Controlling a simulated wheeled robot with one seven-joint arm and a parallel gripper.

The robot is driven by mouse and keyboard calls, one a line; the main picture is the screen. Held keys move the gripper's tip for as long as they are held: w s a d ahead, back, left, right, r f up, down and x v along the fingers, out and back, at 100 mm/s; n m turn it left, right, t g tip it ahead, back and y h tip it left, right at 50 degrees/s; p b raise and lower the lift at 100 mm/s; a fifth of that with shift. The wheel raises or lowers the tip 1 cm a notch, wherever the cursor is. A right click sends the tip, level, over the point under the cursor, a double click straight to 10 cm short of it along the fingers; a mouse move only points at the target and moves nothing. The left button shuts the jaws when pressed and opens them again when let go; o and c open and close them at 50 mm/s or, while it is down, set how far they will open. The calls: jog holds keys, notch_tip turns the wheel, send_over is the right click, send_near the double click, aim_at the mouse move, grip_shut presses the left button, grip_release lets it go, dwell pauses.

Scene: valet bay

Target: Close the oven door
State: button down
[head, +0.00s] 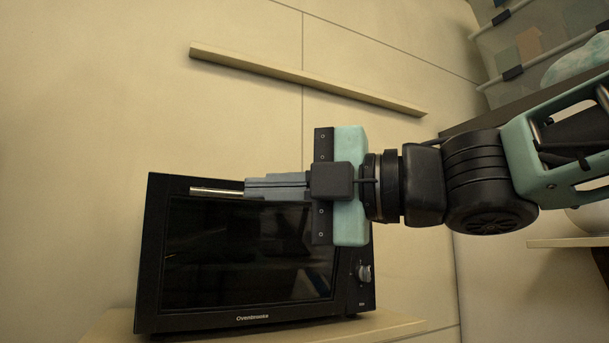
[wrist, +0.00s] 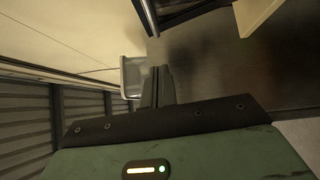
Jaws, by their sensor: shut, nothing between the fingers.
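The black oven (head: 362,300) stands on a pale shelf, with a control knob at its right side. Its dark glass door (head: 235,250) faces me and looks flat against the front; I cannot tell whether a narrow gap remains. A silvery handle bar (head: 208,191) runs along the door's top, its right part hidden behind my fingers. My gripper (head: 247,188) is shut and empty, fingers pointing left in front of the door's upper edge. Whether it touches the handle is unclear. In the wrist view the shut fingers (wrist: 157,80) show apart from a dark edge at the top.
The pale shelf (head: 405,328) juts out beneath the oven. A pale bar (head: 300,78) is fixed on the wall above. Another shelf edge (head: 565,242) is at right. The wrist view shows a grey bin-like object (wrist: 132,77) and a slatted panel (wrist: 28,118) at left.

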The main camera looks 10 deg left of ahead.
jog(key=shift+w+a+r+p, duration=0.1)
jog(key=shift+w+a+p, duration=0.5)
jog(key=shift+a, duration=0.4)
jog(key=shift+w+a+r+p, duration=0.1)
jog(key=shift+w+a+p, duration=0.25)
jog(key=shift+w+a, duration=0.55)
jog(key=shift+w+a+r+p, duration=0.1)
jog(key=shift+w+a+p, duration=0.45)
jog(key=shift+a, duration=0.5)
jog(key=shift+w, duration=0.1)
jog(key=w+a+r+p, duration=0.3)
jog(key=w, duration=0.2)
jog(key=shift+w+r, duration=0.15)
